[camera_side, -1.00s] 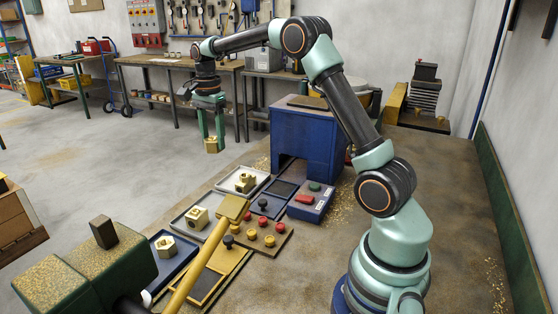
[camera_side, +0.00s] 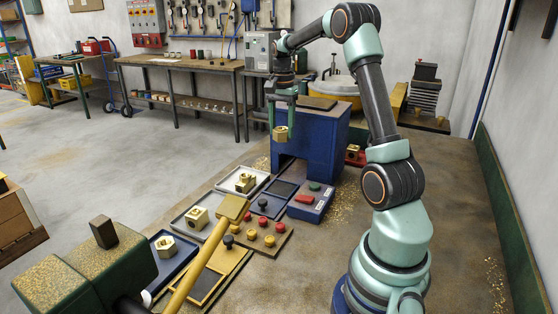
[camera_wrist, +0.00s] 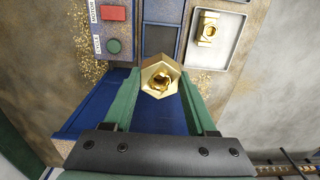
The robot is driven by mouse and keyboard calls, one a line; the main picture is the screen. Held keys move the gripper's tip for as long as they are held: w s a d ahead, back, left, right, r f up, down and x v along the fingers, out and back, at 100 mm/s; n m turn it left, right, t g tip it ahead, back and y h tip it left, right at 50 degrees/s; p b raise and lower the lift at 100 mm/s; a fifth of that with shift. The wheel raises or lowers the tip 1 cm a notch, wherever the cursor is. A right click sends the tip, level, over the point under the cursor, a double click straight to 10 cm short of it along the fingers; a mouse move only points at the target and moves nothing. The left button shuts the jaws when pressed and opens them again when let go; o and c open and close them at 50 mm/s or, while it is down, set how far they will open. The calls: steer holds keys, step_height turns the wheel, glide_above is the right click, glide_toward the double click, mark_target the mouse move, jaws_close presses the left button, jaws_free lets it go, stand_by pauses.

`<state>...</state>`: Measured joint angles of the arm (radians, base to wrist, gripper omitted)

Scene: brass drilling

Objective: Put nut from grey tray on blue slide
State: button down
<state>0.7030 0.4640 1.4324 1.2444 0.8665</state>
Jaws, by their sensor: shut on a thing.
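My gripper (camera_side: 281,124) is shut on a brass hex nut (camera_side: 281,135), held in the air in front of the blue machine block. In the wrist view the nut (camera_wrist: 157,70) sits between the two green fingers, over the block's near edge. A grey tray (camera_side: 260,180) left of the slide holds a brass part (camera_side: 244,182). Another grey tray (camera_side: 178,221) holds a brass block.
A blue box (camera_side: 311,205) with a red and a green button stands right of the slide. A board with red and yellow knobs (camera_side: 263,238) lies nearer. A blue tray (camera_side: 181,261) holds another brass nut (camera_side: 165,245). The blue block (camera_side: 315,140) stands close behind my gripper.

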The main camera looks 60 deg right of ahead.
step_height(320, 180, down, 17)
steer(key=shift+f, duration=0.1)
stand_by(0.4)
steer(key=shift+f, duration=0.1)
steer(key=shift+c, duration=1)
jaws_free()
